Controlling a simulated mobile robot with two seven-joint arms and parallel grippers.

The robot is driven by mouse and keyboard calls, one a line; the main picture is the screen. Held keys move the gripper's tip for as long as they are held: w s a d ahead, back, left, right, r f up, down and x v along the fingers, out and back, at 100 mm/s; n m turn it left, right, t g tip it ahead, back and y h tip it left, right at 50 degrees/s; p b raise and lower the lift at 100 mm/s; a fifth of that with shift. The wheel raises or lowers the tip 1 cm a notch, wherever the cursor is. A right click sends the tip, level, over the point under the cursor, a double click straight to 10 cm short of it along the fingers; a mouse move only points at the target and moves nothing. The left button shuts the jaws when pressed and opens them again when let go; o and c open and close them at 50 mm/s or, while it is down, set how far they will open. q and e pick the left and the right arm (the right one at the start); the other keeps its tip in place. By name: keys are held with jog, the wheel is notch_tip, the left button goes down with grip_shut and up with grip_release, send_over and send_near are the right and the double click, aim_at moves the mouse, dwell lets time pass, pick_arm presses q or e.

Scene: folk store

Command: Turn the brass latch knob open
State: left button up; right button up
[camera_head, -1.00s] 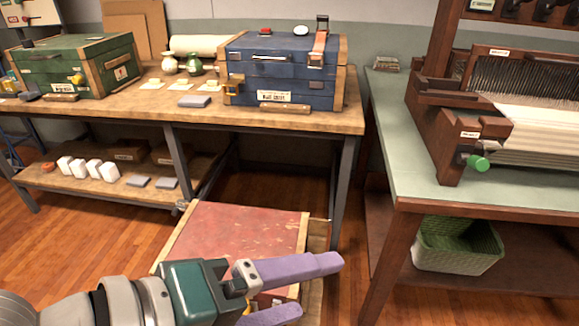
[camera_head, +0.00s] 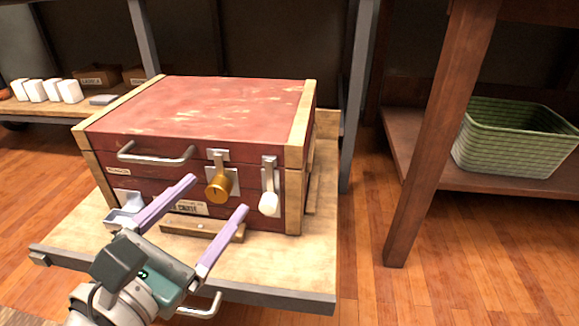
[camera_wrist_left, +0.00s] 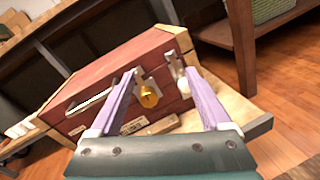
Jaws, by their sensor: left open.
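The brass latch knob (camera_head: 218,188) sits on the front of a red chest (camera_head: 135,152), below a metal hasp plate. It also shows in the left wrist view (camera_wrist_left: 149,97), between my two fingers. My left gripper (camera_head: 219,196) is open, its purple fingers pointing up towards the chest front. The fingers appear in front of the knob and apart from it; nothing is between them in their grip. A white-ended latch (camera_head: 269,203) hangs right of the brass knob. My right gripper is not in view.
The chest stands on a low wooden platform (camera_head: 285,265). A metal handle (camera_head: 156,155) sticks out of the chest front at left. A table leg (camera_head: 430,140) and a green basket (camera_head: 515,140) on a shelf are at right. Wood floor lies between.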

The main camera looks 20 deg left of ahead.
aim_at(216, 195)
pick_arm(q)
jog(key=a+f+n+y+b, duration=0.35)
jog(key=a+f+b, duration=0.2)
jog(key=f, duration=0.35)
jog(key=shift+n, duration=0.35)
jog(key=b+x, duration=0.1)
jog(key=x, duration=0.2)
jog(key=b+x, duration=0.1)
jog(key=x, duration=0.2)
jog(key=b+x, duration=0.1)
jog(key=x, duration=0.2)
jog(key=shift+w+d, duration=0.15)
jog(key=shift+d, duration=0.2)
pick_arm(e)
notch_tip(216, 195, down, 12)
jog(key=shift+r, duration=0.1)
pick_arm(q)
grip_shut()
